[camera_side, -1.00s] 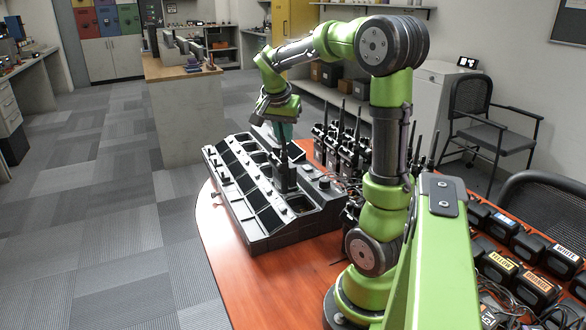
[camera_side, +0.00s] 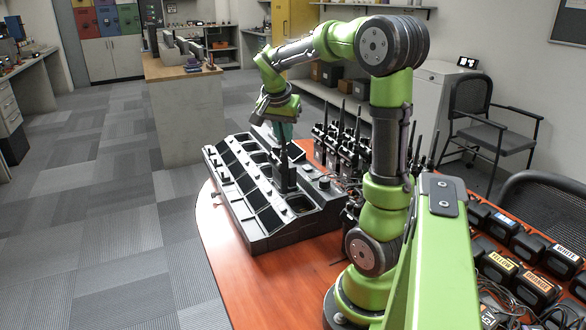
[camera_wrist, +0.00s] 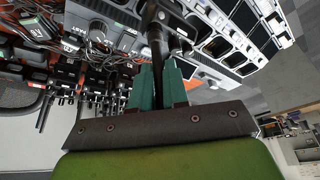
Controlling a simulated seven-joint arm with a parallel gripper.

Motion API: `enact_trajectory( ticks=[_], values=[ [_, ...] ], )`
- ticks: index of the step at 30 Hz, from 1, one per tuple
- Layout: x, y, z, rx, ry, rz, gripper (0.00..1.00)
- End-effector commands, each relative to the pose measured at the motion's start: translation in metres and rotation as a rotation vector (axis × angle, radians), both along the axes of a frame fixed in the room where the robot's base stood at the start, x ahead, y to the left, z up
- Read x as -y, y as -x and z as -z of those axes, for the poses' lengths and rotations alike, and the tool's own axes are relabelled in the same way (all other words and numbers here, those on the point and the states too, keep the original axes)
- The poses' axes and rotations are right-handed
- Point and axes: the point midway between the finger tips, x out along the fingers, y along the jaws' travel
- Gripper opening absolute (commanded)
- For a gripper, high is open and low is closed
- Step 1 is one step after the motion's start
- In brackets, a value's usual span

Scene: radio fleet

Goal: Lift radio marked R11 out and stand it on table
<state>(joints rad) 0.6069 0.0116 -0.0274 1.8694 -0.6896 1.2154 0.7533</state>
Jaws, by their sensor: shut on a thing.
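A black radio (camera_side: 285,176) stands upright in a pocket of the grey multi-bay charger (camera_side: 262,205) on the orange-red table (camera_side: 215,262). My gripper (camera_side: 283,140) points down above the charger and is shut on the radio's upper part. In the wrist view the green fingers of my gripper (camera_wrist: 160,84) close on the black antenna part of the radio (camera_wrist: 155,40), and the charger (camera_wrist: 225,35) lies beyond. No R11 marking can be read on the radio in either view.
Several black radios with tall antennas (camera_side: 345,145) stand close to the right of the charger, with cables beside them. Labelled black units (camera_side: 535,285) line the table's right side. Bare table shows in front of the charger.

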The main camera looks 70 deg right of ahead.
Motion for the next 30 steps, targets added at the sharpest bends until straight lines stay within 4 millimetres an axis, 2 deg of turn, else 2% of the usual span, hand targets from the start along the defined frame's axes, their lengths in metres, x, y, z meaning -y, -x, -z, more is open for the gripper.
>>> enact_trajectory(
  ticks=[5, 8, 18, 22, 26, 30],
  values=[
    [0.001, 0.0, -0.003, 0.003, 0.003, -0.001, 0.0],
    [0.001, -0.001, -0.012, 0.004, 0.004, -0.001, 0.0],
    [0.001, -0.001, -0.076, 0.005, 0.005, 0.0, 0.0],
    [0.0, -0.001, -0.093, 0.003, 0.003, -0.003, 0.0],
    [-0.008, -0.007, -0.102, 0.001, 0.003, -0.028, 0.0],
    [-0.025, -0.017, -0.107, 0.001, 0.001, -0.081, 0.0]
  ],
)
